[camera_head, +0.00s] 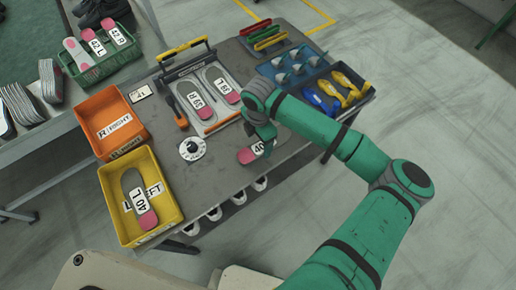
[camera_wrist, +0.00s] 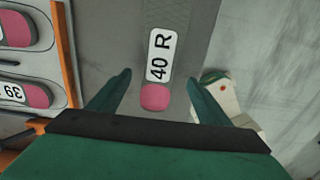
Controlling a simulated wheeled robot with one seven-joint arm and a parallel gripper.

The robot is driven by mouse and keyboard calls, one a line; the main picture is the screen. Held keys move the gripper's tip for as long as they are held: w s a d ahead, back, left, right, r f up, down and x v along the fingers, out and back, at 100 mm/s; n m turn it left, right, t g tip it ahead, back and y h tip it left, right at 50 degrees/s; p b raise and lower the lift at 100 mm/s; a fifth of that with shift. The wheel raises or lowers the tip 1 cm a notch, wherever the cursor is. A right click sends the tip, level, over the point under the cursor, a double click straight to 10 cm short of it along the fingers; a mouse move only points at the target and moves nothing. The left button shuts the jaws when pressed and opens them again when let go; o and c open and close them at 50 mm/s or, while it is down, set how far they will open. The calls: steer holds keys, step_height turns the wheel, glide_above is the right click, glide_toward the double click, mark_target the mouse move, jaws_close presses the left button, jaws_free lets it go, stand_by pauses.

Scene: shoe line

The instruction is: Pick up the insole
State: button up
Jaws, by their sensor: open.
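The insole marked 40 R lies on the dark table top, with its pink heel (camera_wrist: 154,97) and white label (camera_wrist: 160,55) facing up. In the head view the insole (camera_head: 247,155) shows only in part, as my arm covers the rest. My gripper (camera_wrist: 160,80) is open and empty above it. In the wrist view its two green fingers stand left and right of the heel, apart from it. The height of the fingers over the insole is hard to tell. In the head view my gripper (camera_head: 266,132) hangs over the table's front part.
A yellow bin (camera_head: 168,218) holds an insole marked 40 L. An orange bin (camera_head: 82,104) marked RIGHT stands behind it. A tray (camera_head: 222,121) with two insoles marked 39 is left of my gripper.

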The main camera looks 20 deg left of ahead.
mark_target(258, 149)
step_height(258, 149, down, 3)
steer(key=shift+a+f, duration=0.1)
steer(key=shift+f, duration=0.1)
steer(key=c, duration=1.1)
steer(key=shift+r, duration=0.15)
